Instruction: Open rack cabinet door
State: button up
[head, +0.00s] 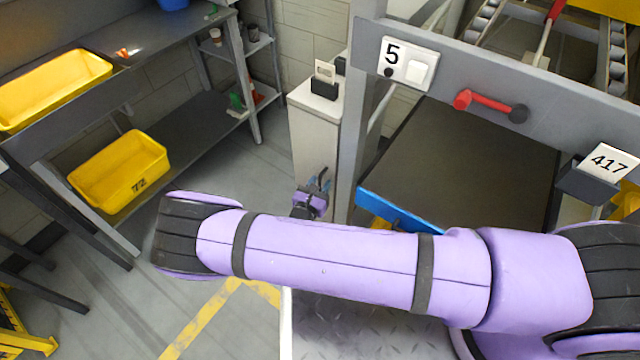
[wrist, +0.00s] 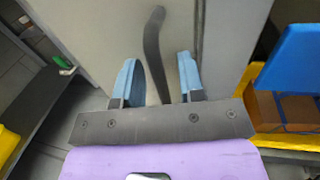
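The rack cabinet (head: 312,130) is a pale grey narrow cabinet standing left of the conveyor frame. Its door (wrist: 105,25) fills the upper middle of the wrist view and looks closed. A dark, slightly bent bar handle (wrist: 153,45) runs up the door. My gripper (wrist: 157,72) has its two blue fingers apart, one on each side of the handle's lower part. I see no clear contact between fingers and handle. In the head view my gripper (head: 319,184) is small, low in front of the cabinet, and partly hidden by my purple arm.
The conveyor frame (head: 470,75) with a red lever (head: 485,103) stands right of the cabinet. A blue-edged tray (head: 400,212) sits low beside it. Shelving with yellow bins (head: 120,172) is at the left. The floor (head: 215,215) between is clear.

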jog(key=shift+w, duration=0.1)
grip_shut()
